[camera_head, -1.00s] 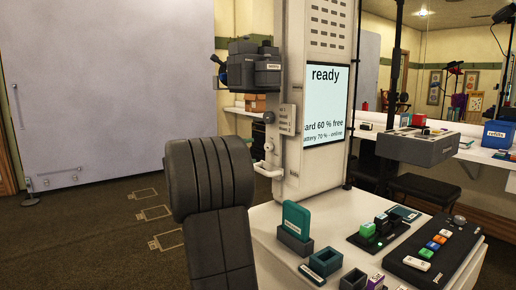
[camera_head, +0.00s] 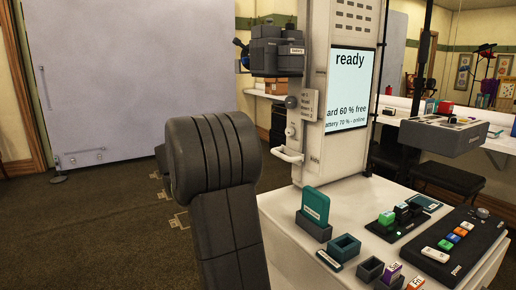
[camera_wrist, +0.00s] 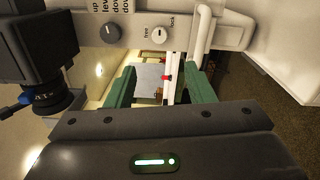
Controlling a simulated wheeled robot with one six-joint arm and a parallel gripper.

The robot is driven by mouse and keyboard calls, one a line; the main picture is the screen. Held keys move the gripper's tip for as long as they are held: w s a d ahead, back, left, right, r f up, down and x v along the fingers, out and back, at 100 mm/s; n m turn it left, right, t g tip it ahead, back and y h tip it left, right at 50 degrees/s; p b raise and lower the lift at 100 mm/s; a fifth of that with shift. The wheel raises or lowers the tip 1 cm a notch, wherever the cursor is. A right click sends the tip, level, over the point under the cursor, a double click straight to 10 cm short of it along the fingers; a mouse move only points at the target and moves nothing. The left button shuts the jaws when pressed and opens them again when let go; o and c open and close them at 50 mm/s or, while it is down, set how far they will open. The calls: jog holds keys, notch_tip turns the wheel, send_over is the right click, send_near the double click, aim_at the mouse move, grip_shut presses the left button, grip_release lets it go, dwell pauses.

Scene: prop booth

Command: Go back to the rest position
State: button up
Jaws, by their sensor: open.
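My gripper (camera_wrist: 162,88) shows in the wrist view as two green fingers standing apart, with nothing between them. Its dark body with a lit green strip fills the bottom of that view. In the head view my dark arm rises in the foreground and my gripper is not visible. Beyond the fingers in the wrist view is a pale panel with a dark knob (camera_wrist: 111,33) and a white knob (camera_wrist: 159,35). A black camera (camera_wrist: 45,50) hangs at the left of that view.
A white column with a screen reading "ready" (camera_head: 350,82) and a boxy dark camera (camera_head: 277,50) stands behind my arm. The white table (camera_head: 285,225) at right holds a teal card in a holder (camera_head: 315,207), small bins and a button panel (camera_head: 452,243). Floor at left is open.

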aim_at(287, 133)
jog(key=b+x, duration=0.2)
jog(key=x, duration=1.1)
jog(key=shift+w+d, duration=0.1)
jog(key=shift+d, duration=0.1)
jog(key=shift+a, duration=0.15)
